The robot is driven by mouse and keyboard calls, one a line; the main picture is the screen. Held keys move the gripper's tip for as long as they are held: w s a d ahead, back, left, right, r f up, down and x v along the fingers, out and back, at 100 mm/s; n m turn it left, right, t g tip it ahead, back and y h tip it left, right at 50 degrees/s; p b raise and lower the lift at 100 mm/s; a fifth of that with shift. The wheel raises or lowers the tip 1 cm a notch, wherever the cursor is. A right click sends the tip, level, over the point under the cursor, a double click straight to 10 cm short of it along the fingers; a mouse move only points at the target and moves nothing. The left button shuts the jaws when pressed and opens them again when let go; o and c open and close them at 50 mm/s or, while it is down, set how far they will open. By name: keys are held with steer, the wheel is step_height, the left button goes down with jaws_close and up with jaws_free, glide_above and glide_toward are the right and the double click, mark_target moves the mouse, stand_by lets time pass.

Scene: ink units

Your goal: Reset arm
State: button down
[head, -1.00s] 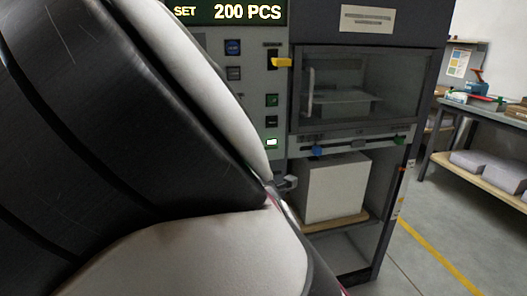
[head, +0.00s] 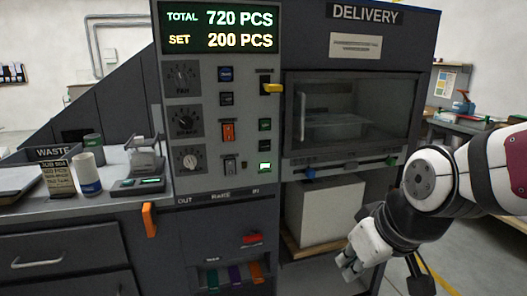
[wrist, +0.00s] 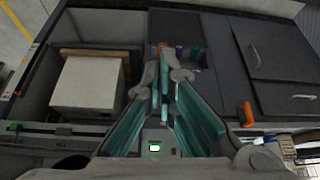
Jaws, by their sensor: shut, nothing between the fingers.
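My gripper (head: 350,268) is at the lower right in the head view, in front of the lower delivery bay, with my white and black arm coming in from the right edge. In the wrist view my gripper (wrist: 163,85) shows its teal-lined fingers brought together at the tips, with nothing between them. The machine (head: 219,165) stands behind it. Its display (head: 218,29) reads TOTAL 720 PCS and SET 200 PCS.
A white box (head: 320,212) sits in the open bay under the glass delivery window (head: 350,110). A counter on the left holds a scale (head: 139,184) and a white cup (head: 88,175). A workbench (head: 450,125) stands at the back right.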

steer(key=s+d+r+m+g+h, duration=0.1)
steer(key=s+d+m+g, duration=0.1)
steer(key=s, duration=0.8)
steer(key=s+d+r+m+g+h, duration=0.1)
steer(key=s+d+r+m, duration=0.1)
steer(key=s, duration=0.8)
step_height(320, 180, up, 14)
steer(key=t+p, duration=0.2)
steer(key=p, duration=1)
steer(key=shift+w+d+f, duration=0.15)
steer(key=shift+w, duration=0.25)
